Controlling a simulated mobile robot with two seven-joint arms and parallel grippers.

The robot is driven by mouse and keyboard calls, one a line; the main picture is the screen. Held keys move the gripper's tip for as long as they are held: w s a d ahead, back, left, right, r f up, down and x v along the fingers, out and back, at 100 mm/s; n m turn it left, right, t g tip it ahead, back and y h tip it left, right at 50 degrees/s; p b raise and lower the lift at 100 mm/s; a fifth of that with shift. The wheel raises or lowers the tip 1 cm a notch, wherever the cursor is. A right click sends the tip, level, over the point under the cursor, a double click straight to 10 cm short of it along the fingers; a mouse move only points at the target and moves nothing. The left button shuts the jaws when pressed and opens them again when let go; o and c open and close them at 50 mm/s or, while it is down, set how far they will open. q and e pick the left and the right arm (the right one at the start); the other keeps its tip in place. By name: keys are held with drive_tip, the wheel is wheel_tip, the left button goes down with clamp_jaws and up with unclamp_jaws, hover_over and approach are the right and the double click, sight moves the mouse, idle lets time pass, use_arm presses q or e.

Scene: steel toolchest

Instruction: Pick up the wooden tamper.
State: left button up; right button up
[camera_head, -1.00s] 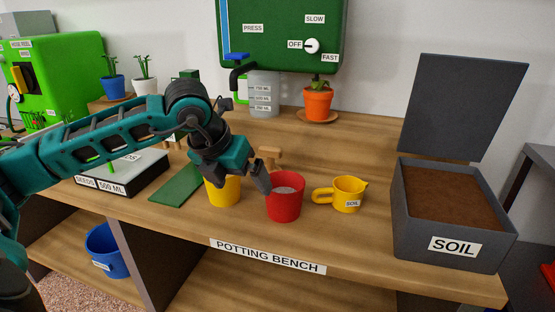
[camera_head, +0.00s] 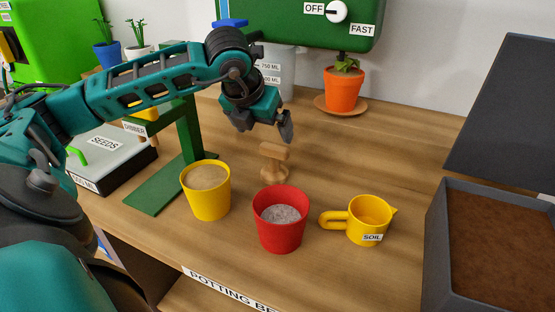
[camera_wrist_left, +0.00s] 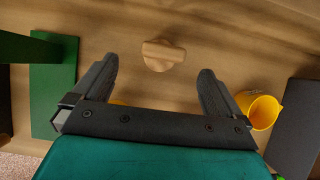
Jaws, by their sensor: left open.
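The wooden tamper (camera_head: 274,163) stands upright on the bench behind the red pot, with its T-shaped handle on top. In the left wrist view the tamper (camera_wrist_left: 163,56) lies ahead of and between the two finger tips, not touching either. My left gripper (camera_head: 266,128) is above the tamper, with a small gap between them. Its fingers are open and empty in the left wrist view (camera_wrist_left: 157,75). My right gripper is in neither view.
A yellow pot (camera_head: 207,203) and a red pot (camera_head: 281,232) stand in front of the tamper. A yellow soil cup (camera_head: 369,229) is to the right, near the grey soil bin (camera_head: 437,250). A green stand (camera_head: 160,190) is left. An orange potted plant (camera_head: 343,90) is behind.

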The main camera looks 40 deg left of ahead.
sight(273, 147)
use_arm(q)
drive_tip(key=x, duration=0.5)
drive_tip(key=shift+f, duration=0.15)
drive_tip(key=shift+d+b+x, duration=0.2)
drive_tip(key=shift+x, duration=1.15)
drive_tip(key=shift+d+b+x, duration=0.15)
drive_tip(key=shift+d+x, duration=0.05)
drive_tip(key=shift+x, duration=1.15)
drive_tip(key=shift+c, duration=0.3)
drive_tip(key=c, duration=0.9)
